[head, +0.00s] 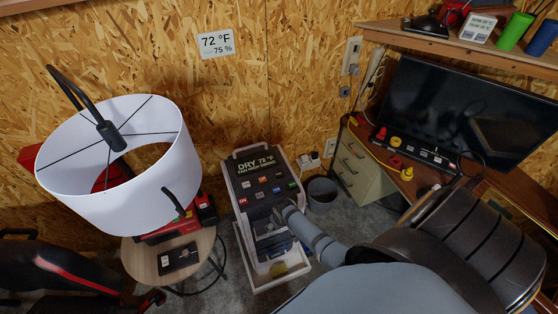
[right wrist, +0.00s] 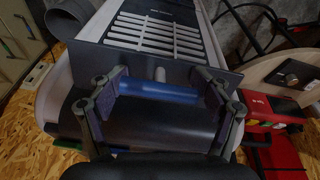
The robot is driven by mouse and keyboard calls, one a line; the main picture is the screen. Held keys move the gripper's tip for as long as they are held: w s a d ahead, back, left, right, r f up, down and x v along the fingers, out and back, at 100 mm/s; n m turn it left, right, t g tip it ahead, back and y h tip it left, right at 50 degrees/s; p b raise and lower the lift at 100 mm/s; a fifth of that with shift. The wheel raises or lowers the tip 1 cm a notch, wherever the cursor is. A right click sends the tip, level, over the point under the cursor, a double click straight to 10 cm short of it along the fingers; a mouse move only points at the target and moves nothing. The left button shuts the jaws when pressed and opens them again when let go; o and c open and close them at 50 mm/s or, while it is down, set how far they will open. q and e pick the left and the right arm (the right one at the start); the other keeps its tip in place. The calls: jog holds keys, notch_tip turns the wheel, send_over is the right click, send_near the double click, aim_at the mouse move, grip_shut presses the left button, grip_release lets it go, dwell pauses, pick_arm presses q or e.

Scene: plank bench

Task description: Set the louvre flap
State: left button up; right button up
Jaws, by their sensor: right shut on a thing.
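The white and dark appliance (head: 238,180) stands on the floor in the middle of the head view, its display reading DRY 72 °F above several coloured buttons. My right gripper (head: 284,212) reaches its front from the right. In the right wrist view, my right gripper (right wrist: 160,92) is shut on a blue bar (right wrist: 158,88), one finger at each end. A short post joins the bar to a dark flap (right wrist: 120,62), with the light slatted grille (right wrist: 158,37) beyond it. The flap is largely hidden in the head view. My left gripper is not in view.
A lamp with a white shade (head: 150,190) and a round wooden stool (head: 140,262) are left of the appliance. A grey bin (head: 322,194) stands close on its right. A drawer cabinet (head: 362,172) and a desk with a monitor (head: 465,110) are farther right.

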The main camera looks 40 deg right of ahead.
jog(key=shift+w+r+g, duration=0.1)
jog(key=shift+r+g, duration=0.1)
jog(key=shift+g, duration=0.3)
jog(key=o, duration=1.2)
jog(key=shift+d, duration=0.1)
jog(key=v, duration=1.2)
jog(key=shift+w+d, duration=0.15)
